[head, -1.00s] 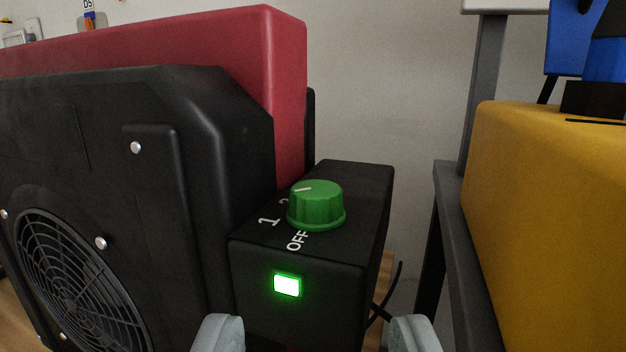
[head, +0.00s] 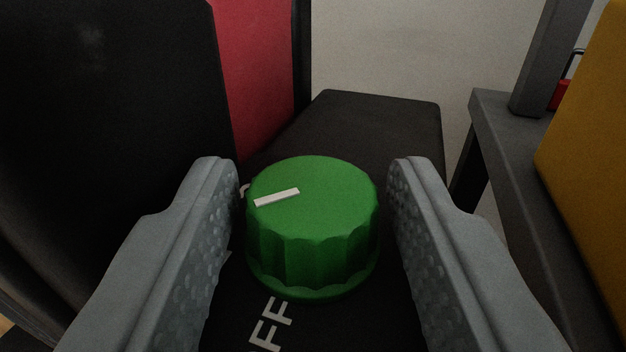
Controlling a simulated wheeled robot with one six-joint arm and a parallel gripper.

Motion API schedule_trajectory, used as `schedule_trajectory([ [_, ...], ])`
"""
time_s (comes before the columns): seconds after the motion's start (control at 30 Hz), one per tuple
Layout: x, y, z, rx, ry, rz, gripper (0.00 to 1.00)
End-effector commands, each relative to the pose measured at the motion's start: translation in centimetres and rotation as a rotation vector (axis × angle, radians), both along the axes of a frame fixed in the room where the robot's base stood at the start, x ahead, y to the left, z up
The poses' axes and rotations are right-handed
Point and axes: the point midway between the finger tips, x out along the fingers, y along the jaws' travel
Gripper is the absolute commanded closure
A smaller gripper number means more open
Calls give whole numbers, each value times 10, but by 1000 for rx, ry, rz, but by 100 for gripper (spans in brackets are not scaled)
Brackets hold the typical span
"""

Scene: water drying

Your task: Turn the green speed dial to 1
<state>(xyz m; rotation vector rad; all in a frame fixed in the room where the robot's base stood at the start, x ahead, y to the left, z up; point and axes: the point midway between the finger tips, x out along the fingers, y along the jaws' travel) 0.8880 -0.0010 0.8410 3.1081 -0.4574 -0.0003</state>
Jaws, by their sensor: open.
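The green speed dial (head: 314,225) sits on top of the black control box (head: 375,125), in the middle of the view. Its white pointer mark lies on the left part of its top and points left and slightly toward me. My gripper (head: 314,180) is open, with one grey finger on each side of the dial. A narrow gap shows between each finger and the dial. Part of the OFF label (head: 270,325) shows in front of the dial. The left finger hides most of the number labels, so I cannot read the 1.
The black machine housing (head: 110,90) and its red part (head: 255,80) rise close on the left. A grey stand (head: 500,120) and a yellow object (head: 590,130) are on the right. Some room shows between the box and the stand.

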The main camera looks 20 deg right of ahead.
Motion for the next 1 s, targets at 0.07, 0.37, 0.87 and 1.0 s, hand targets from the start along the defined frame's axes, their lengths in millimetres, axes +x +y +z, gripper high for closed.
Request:
schedule_trajectory([
  [0.07,0,0,0,0,0,0,57],
  [0.37,0,0,0,0,0,0,89],
  [0.87,2,5,1,1,-4,-174,89],
  [1.0,2,5,2,1,-4,-232,89],
])
